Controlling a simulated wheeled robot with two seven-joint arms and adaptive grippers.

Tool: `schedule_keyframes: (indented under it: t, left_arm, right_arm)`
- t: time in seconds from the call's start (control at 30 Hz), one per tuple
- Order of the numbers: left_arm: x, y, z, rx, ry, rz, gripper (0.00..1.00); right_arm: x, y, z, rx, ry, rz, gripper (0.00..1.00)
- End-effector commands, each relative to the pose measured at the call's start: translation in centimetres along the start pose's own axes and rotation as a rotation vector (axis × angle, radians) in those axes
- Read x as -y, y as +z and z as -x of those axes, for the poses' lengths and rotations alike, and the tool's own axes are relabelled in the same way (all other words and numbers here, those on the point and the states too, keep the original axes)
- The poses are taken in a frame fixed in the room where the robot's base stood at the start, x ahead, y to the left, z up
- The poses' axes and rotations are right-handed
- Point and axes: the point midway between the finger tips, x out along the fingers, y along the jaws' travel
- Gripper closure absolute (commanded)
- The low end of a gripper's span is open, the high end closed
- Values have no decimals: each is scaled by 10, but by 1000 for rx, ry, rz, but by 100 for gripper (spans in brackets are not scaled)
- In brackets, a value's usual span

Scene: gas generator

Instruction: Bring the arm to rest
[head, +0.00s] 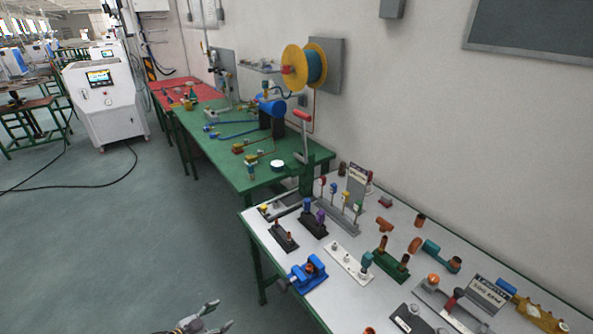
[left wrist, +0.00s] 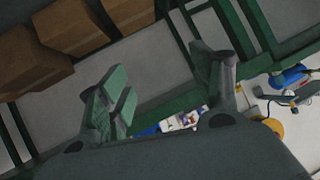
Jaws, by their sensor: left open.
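My left gripper (head: 217,315) shows at the bottom edge of the head view, over the grey floor, left of the white-topped table (head: 272,243) and apart from it. In the left wrist view the same gripper (left wrist: 162,85) has its two fingers spread, with nothing between them. Most of the left arm is cut off by the frame's lower edge. My right gripper is in neither view.
The white-topped table holds a blue vise (head: 308,272) and several fittings. A green table (head: 225,160) stands behind it. A white machine (head: 103,100) stands at the back left. Brown boxes (left wrist: 75,25) and green frame bars show in the wrist view. The floor at left is mostly clear.

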Motion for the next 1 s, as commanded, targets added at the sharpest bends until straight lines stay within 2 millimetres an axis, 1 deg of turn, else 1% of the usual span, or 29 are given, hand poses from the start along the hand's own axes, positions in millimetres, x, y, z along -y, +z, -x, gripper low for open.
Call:
schedule_keyframes:
  t: [0.03,0.1,0.17,0.2,0.27,0.3,0.37,0.4,0.47,0.5,0.57,0.6,0.67,0.73,0.8,0.87,0.9,0.97,1.0]
  left_arm:
    - [16,18,2,47,-30,-31,35]
    - [37,42,6,116,-73,-76,35]
    - [55,62,9,175,-109,-107,35]
    - [66,76,11,214,-133,-124,35]
    - [82,96,16,273,-166,-145,35]
    - [90,110,19,312,-186,-154,35]
    - [99,131,25,369,-213,-161,35]
    - [104,144,30,405,-230,-161,35]
    - [109,166,36,461,-252,-157,35]
    - [110,180,41,496,-265,-149,35]
    - [110,201,49,549,-282,-135,35]
    - [108,215,54,583,-292,-122,35]
    - [101,237,61,632,-304,-94,35]
    - [89,260,70,684,-314,-58,35]
    - [74,281,78,729,-321,-17,35]
    - [58,298,84,763,-324,22,35]
    - [46,309,87,785,-325,49,35]
    - [27,324,92,814,-324,88,35]
    - [13,332,95,830,-323,115,35]
  right_arm:
    - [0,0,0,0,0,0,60]
    - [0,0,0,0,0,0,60]
    - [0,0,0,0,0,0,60]
    - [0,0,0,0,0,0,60]
    - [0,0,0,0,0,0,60]
    - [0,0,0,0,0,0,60]
    - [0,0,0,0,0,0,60]
    - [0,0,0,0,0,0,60]
    - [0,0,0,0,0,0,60]
    - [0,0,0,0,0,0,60]
    - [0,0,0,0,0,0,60]
    - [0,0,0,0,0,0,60]
    - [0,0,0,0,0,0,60]
    - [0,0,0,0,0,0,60]
    - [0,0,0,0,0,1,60]
    - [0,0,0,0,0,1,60]
    - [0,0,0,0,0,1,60]
    - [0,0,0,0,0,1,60]
    - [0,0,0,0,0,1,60]
